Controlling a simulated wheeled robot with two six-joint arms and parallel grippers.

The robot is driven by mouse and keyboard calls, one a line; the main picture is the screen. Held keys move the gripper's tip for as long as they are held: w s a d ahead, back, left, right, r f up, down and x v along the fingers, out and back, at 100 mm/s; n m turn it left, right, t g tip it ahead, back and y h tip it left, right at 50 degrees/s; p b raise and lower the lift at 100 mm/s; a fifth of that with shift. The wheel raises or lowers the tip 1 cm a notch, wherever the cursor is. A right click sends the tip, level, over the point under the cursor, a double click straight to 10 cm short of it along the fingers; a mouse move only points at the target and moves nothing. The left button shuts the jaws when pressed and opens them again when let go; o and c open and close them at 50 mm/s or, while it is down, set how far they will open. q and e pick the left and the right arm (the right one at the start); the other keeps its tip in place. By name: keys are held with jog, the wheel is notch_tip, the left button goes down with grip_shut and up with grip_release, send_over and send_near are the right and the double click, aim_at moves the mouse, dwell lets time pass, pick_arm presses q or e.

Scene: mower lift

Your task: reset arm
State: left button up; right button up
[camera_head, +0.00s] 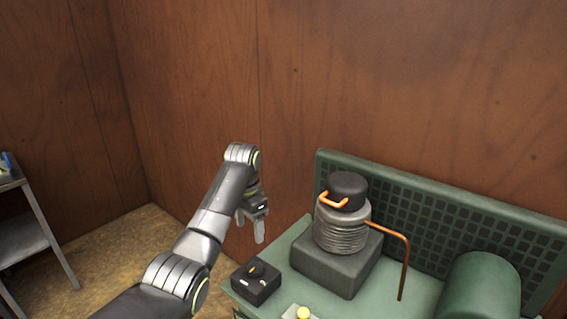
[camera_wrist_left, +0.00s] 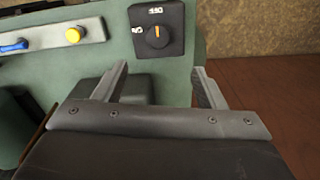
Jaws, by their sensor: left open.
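My left gripper (camera_head: 251,226) hangs at the end of my left arm, fingers pointing down, over the left end of a green machine (camera_head: 421,296). In the left wrist view the gripper (camera_wrist_left: 160,84) is open, with nothing between its fingers. Beyond the fingertips is a black box with an orange-marked rotary knob (camera_wrist_left: 157,37); in the head view this switch box (camera_head: 255,282) sits on the machine's left corner, below and apart from the gripper. My right gripper is in neither view.
A dark engine block with a ribbed cylinder (camera_head: 341,236), orange handle (camera_head: 335,201) and copper pipe (camera_head: 405,262) stands right of the gripper. A yellow button (camera_head: 303,312) is at the front. A metal shelf (camera_head: 22,241) stands far left. Wooden walls close the back; the floor between is clear.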

pick_arm(q)
jog(key=s+a+f+n+t, duration=0.1)
jog(key=s+a+f+n, duration=0.15)
jog(key=s+f, duration=0.4)
jog(key=s+a+f+n, duration=0.1)
jog(key=s+a+f, duration=0.3)
jog(key=s+f, duration=0.25)
jog(key=s+a+f+n+t, duration=0.1)
jog(key=s+a+f, duration=0.35)
jog(key=f, duration=0.35)
jog(key=s+a+r+n+t+y, duration=0.1)
jog(key=s+a+n, duration=0.15)
jog(key=s, duration=1.15)
jog(key=s+a+r+n+t+y, duration=0.1)
jog(key=s+a+r+n, duration=0.15)
jog(key=s, duration=1.05)
notch_tip(320, 180, down, 24)
jog(key=a+g, duration=0.2)
jog(key=s+d+f+g+h, duration=0.1)
jog(key=s+f, duration=1.4)
jog(key=f, duration=0.1)
jog(key=shift+s+d+f, duration=0.3)
jog(key=shift+f, duration=0.1)
